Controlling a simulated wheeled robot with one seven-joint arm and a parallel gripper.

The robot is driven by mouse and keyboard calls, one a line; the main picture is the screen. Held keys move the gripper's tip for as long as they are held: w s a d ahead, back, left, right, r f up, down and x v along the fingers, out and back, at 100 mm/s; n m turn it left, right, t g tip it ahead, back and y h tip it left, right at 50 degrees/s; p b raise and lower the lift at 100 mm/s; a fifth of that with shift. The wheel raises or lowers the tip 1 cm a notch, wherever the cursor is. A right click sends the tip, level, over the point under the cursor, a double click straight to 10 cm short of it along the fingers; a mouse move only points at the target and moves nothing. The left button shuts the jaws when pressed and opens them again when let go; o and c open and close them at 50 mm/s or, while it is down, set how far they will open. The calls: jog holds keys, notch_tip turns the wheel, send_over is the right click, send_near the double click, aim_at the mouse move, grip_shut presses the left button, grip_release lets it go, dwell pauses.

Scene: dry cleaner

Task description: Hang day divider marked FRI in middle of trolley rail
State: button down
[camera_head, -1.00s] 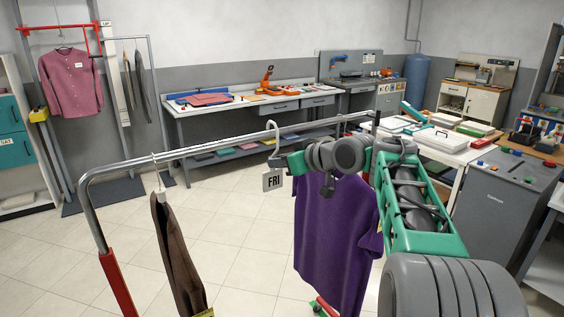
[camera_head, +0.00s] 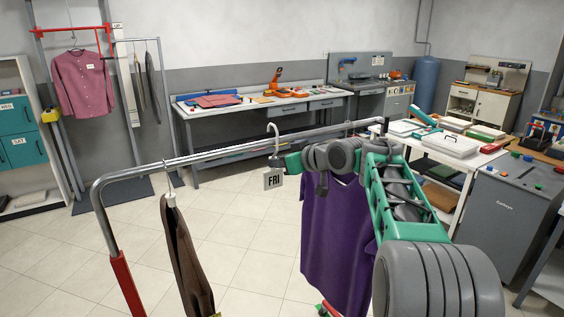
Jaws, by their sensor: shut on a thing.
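The white FRI divider (camera_head: 273,179), a tag with a hook on top, is held upright in front of the trolley rail (camera_head: 215,154). Its open hook (camera_head: 272,129) rises above the rail line in the picture; I cannot tell whether it touches the rail. My gripper (camera_head: 281,162) comes in from the right and is shut on the divider just below the hook. A dark brown garment (camera_head: 183,255) hangs at the rail's left end. A purple shirt (camera_head: 335,235) hangs to the right, partly behind my arm. The rail between them looks bare.
A workbench (camera_head: 255,107) stands along the back wall. A pink shirt (camera_head: 83,84) hangs on a red rack at the back left. A table with folded items (camera_head: 445,144) and a grey cabinet (camera_head: 515,205) stand at the right. The tiled floor is open at the left.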

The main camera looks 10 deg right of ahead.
jog(key=shift+w, duration=0.2)
jog(key=shift+f+b, duration=1.55)
jog(key=shift+f, duration=0.05)
jog(key=shift+f, duration=0.2)
jog(key=c, duration=1.2)
grip_release()
jog(key=shift+s, duration=0.1)
jog(key=b, duration=0.2)
send_near(274, 173)
jog(key=shift+s+d+r, duration=0.1)
jog(key=shift+s+d, duration=0.05)
